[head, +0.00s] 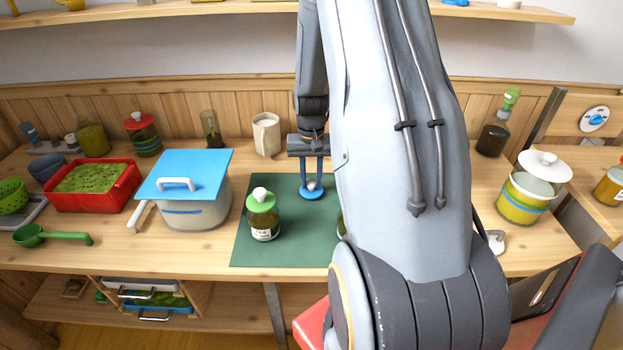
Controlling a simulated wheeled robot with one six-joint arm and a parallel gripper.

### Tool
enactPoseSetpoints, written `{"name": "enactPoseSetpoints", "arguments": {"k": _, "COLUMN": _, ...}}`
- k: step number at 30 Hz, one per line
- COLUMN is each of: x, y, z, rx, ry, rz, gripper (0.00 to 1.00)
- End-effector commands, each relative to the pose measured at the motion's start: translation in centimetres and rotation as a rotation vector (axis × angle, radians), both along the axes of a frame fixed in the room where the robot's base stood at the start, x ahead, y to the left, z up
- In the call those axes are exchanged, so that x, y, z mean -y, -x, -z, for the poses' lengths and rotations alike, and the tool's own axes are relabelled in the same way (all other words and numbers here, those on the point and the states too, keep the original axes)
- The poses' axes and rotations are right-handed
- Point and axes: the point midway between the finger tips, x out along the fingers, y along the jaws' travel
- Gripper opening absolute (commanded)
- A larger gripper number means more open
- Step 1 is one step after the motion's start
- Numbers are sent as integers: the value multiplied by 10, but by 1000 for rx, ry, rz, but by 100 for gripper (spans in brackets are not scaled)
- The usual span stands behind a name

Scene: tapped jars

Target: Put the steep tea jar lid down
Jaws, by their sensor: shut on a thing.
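My gripper (312,181) points down over the dark green mat (250,258) and is shut on the pale knob of a small round blue lid (311,195). The lid is level and low over the mat's upper part; I cannot tell whether it touches the mat. A labelled jar with a green lid and white knob (263,216) stands on the mat to the left of the gripper. Another jar (341,226) shows only as a sliver beside my arm, which hides the rest of it and the mat's right side.
A white pot with a blue cover (190,210) stands left of the mat, with a red tray (124,192) of green contents beyond it. A cream mug (266,134) stands behind the mat. A yellow-green pot (522,205) stands at the right. The mat's front left is bare.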

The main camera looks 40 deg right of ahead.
Motion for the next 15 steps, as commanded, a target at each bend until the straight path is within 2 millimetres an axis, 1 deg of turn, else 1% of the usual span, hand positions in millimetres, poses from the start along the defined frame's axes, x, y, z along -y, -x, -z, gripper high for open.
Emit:
{"name": "enactPoseSetpoints", "arguments": {"k": 4, "x": 0, "y": 0, "z": 3, "rx": -1, "ry": -1, "rz": 0, "gripper": 3}}
{"name": "enactPoseSetpoints", "arguments": {"k": 5, "x": 0, "y": 0, "z": 4, "rx": -1, "ry": -1, "rz": 0, "gripper": 26}}
{"name": "enactPoseSetpoints", "arguments": {"k": 6, "x": 0, "y": 0, "z": 3, "rx": 0, "ry": 0, "rz": 0, "gripper": 33}}
{"name": "enactPoseSetpoints", "arguments": {"k": 8, "x": 0, "y": 0, "z": 3, "rx": -1, "ry": -1, "rz": 0, "gripper": 43}}
{"name": "enactPoseSetpoints", "arguments": {"k": 15, "x": 0, "y": 0, "z": 3, "rx": -1, "ry": -1, "rz": 0, "gripper": 43}}
